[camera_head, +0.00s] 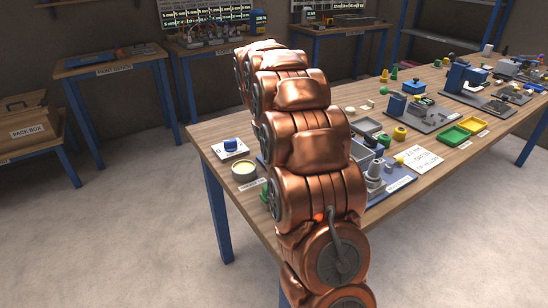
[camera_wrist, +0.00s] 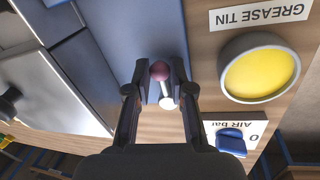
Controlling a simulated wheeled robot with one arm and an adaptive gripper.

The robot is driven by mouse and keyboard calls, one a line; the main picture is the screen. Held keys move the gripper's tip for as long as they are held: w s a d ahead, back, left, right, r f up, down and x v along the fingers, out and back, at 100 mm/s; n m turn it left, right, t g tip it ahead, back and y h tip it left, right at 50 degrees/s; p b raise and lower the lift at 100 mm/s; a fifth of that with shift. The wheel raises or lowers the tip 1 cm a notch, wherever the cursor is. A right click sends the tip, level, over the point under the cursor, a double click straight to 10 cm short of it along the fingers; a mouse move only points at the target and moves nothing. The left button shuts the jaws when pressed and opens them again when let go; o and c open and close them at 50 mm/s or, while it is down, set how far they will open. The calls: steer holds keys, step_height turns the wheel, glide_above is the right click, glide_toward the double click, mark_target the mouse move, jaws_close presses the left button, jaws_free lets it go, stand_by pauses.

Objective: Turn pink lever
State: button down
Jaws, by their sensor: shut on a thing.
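The pink lever shows in the wrist view as a round dark-pink knob (camera_wrist: 160,70) on a short pale rod (camera_wrist: 166,98), against a blue-grey plate (camera_wrist: 135,25). My gripper (camera_wrist: 160,64) has a finger on each side of the knob and is shut on it. In the head view my copper arm hides the gripper and the lever.
A grease tin (camera_wrist: 260,76) with yellow content stands right of the gripper in the wrist view. A blue knob (camera_wrist: 231,141) on a white card is close below it. Grey metal blocks (camera_wrist: 60,90) are at left. The workbench (camera_head: 215,132) holds trays (camera_head: 451,136) and other devices farther right.

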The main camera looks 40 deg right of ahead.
stand_by(0.3)
steer(key=c, duration=1.3)
jaws_free()
steer(key=shift+r, duration=0.1)
step_height(320, 180, up, 12)
steer(key=a, duration=0.2)
steer(key=shift+w+a, duration=0.15)
steer(key=shift+w, duration=0.2)
steer(key=shift+f, duration=0.2)
